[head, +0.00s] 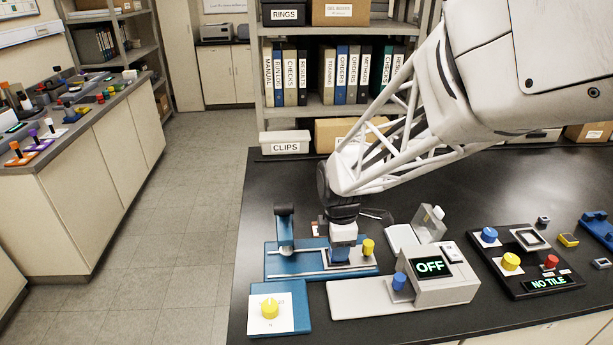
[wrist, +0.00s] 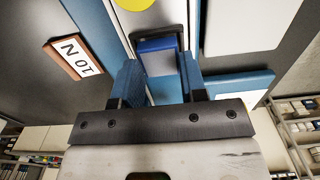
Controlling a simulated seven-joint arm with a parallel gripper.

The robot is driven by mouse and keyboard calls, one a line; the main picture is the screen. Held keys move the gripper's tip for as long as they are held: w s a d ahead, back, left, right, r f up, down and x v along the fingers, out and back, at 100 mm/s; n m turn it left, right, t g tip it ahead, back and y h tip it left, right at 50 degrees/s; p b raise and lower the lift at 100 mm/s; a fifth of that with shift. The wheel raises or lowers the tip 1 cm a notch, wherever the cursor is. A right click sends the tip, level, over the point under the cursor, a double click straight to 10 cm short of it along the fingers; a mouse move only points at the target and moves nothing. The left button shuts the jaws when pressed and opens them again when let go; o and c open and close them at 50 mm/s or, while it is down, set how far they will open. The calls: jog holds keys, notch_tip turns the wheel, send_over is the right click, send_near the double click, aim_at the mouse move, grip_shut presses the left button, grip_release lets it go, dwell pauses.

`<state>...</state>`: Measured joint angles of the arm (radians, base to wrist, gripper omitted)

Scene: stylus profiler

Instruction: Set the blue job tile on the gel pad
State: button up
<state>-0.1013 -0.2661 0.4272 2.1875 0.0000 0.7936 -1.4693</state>
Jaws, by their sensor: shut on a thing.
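My gripper (head: 340,256) is low over the blue profiler stage (head: 290,266) in the head view. In the wrist view its two fingers (wrist: 158,80) are shut on a small blue piece with a grey face, which I take for the blue job tile (wrist: 156,45). The fingers hide most of this tile in the head view. I cannot tell whether it touches the surface beneath. No surface is clearly marked as the gel pad. A square pale-framed pad (head: 529,239) lies on the black console at right, whose display reads NO TILE.
A blue post (head: 285,228) and a yellow knob (head: 368,247) flank my gripper. A white unit (head: 430,282) showing OFF stands to its right. A yellow dial (head: 270,307) is in front. A tag reading 10 N (wrist: 75,57) lies beside the stage. The rear tabletop is mostly clear.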

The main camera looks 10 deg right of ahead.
jog(key=shift+r, duration=2.75)
jog(key=shift+w, duration=0.15)
jog(key=w+d+r+m, duration=0.15)
jog(key=w+m, duration=0.35)
jog(key=w, duration=0.5)
jog(key=w+d+r+m, duration=0.1)
jog(key=w+d+m, duration=0.3)
jog(key=w, duration=0.6)
jog(key=w+d+r+m, duration=0.1)
jog(key=w+m, duration=0.5)
jog(key=w, duration=0.4)
jog(key=s+d+f+n, duration=0.2)
jog(key=s+d+n, duration=0.2)
jog(key=s, duration=0.8)
jog(key=s+d+f+n, duration=0.2)
jog(key=s+d+n, duration=0.3)
jog(key=s+d, duration=0.3)
jog(key=s, duration=0.4)
jog(key=shift+s+d+f, duration=0.15)
jog(key=shift+d+f, duration=0.1)
jog(key=shift+f, duration=0.1)
